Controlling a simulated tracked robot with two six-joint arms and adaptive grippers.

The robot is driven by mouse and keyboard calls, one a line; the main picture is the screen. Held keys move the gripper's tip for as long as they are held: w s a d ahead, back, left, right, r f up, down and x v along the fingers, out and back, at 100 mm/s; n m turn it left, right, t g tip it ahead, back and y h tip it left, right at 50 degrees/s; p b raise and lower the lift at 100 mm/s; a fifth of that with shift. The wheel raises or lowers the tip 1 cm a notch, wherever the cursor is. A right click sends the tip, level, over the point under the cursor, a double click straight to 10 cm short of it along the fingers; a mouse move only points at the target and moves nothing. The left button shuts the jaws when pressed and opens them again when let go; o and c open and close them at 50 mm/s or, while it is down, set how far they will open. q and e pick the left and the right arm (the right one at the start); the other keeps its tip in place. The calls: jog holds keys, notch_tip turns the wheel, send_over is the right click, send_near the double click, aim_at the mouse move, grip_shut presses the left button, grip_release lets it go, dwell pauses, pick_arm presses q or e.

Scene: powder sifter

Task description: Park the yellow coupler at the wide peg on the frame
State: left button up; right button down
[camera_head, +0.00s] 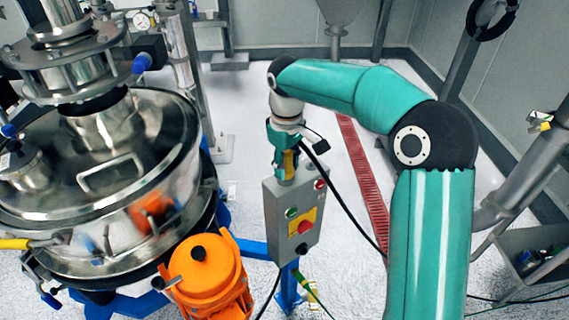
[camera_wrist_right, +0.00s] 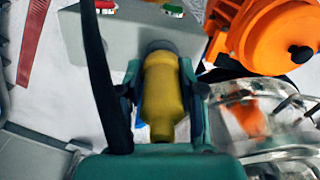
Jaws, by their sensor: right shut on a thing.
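My right gripper (camera_head: 286,163) is above the grey control box in the head view. It is shut on the yellow coupler (camera_wrist_right: 160,95), which lies between its two teal fingers in the right wrist view (camera_wrist_right: 160,72). A little of the coupler's yellow shows between the fingers in the head view (camera_head: 289,161). A dark grey round end (camera_wrist_right: 158,46) sits at the coupler's far end; I cannot tell whether it is part of the coupler or a peg. I cannot make out the wide peg for certain. My left gripper is not in view.
The control box (camera_head: 283,233) with red and green buttons stands just below the gripper. An orange motor (camera_head: 207,275) and the steel sifter (camera_head: 160,140) are to its left. Blue frame bars (camera_head: 254,248) run low down. A black cable hangs beside the gripper.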

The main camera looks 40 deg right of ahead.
jog(key=shift+f+b, duration=0.45)
jog(key=shift+f, duration=0.3)
jog(key=c, duration=0.6)
grip_release()
notch_tip(320, 180, up, 12)
jog(key=shift+f, duration=0.1)
jog(key=shift+a, duration=0.1)
